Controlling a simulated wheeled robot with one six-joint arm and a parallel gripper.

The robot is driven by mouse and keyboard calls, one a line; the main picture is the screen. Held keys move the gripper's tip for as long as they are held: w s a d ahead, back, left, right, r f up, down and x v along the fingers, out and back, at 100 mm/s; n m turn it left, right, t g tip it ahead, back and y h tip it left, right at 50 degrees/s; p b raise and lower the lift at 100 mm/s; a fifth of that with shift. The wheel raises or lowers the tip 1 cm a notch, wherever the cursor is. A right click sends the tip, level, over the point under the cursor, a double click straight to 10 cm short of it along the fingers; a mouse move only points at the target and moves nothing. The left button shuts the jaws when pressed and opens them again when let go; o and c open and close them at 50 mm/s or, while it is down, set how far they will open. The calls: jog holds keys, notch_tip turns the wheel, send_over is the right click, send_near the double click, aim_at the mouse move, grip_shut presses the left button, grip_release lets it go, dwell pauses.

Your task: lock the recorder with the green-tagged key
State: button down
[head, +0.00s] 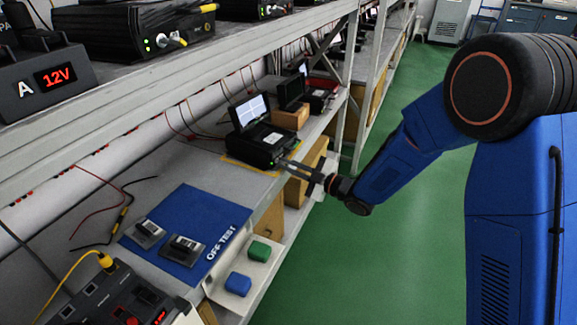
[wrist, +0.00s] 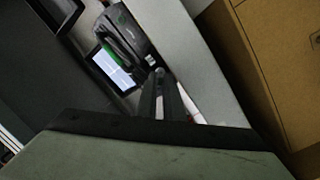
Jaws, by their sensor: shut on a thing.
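The recorder, a black box (head: 262,147) with a raised lit screen and small green lights, sits on the bench at the middle. A black box beside a lit screen (wrist: 115,68) shows in the wrist view. My gripper (head: 287,164) is at the recorder's front right side, fingers pointing at it. Its fingers (wrist: 159,76) look closed together in the wrist view. The thing between them is hidden, and I cannot make out a key or green tag there. I cannot tell whether the tips touch the recorder.
A blue "OFF TEST" mat (head: 203,218) holds two small devices. A green block (head: 259,250) and a blue block (head: 238,283) lie on a pale tray at the bench edge. An upper shelf (head: 240,48) overhangs the bench. Green floor (head: 350,260) lies open on the right.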

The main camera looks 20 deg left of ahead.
jog(key=c, duration=2.3)
grip_release()
jog(key=shift+o, duration=0.2)
jog(key=v, duration=1.7)
jog(key=shift+d, duration=0.25)
